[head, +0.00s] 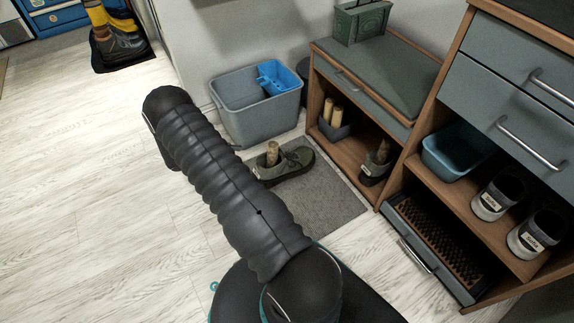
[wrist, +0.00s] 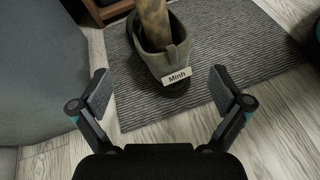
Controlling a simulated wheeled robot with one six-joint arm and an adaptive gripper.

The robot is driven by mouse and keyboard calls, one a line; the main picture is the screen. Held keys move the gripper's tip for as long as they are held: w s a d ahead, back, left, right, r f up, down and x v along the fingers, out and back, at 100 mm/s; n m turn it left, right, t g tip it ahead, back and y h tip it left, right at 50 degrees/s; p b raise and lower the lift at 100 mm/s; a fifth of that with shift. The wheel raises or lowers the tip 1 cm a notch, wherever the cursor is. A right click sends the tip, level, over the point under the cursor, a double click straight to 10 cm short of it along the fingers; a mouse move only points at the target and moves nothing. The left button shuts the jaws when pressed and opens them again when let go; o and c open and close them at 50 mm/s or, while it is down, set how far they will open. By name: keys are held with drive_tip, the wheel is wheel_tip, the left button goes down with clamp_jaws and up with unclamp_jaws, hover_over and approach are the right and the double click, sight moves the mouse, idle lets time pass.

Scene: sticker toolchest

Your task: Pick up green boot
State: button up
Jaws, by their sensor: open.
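No contact shows. In the head view my gripper is hidden behind my dark arm. A second similar boot (head: 373,172) stands in the low wooden cabinet.
A grey bin (head: 248,118) with a blue insert (head: 283,76) stands behind the boot. The wooden cabinet (head: 379,197) is to the right, with an open low drawer (head: 420,252) and labelled grey shoes (head: 497,196) beyond. Pale floor (head: 90,200) is clear on the left.

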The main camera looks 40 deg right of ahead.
sight(271, 161)
drive_tip(key=x, duration=1.2)
drive_tip(key=shift+s+f+b, duration=0.1)
drive_tip(key=shift+s+b, duration=0.05)
drive_tip(key=shift+b, duration=0.15)
drive_tip(key=c, duration=1.3)
drive_tip(key=shift+c, duration=0.9)
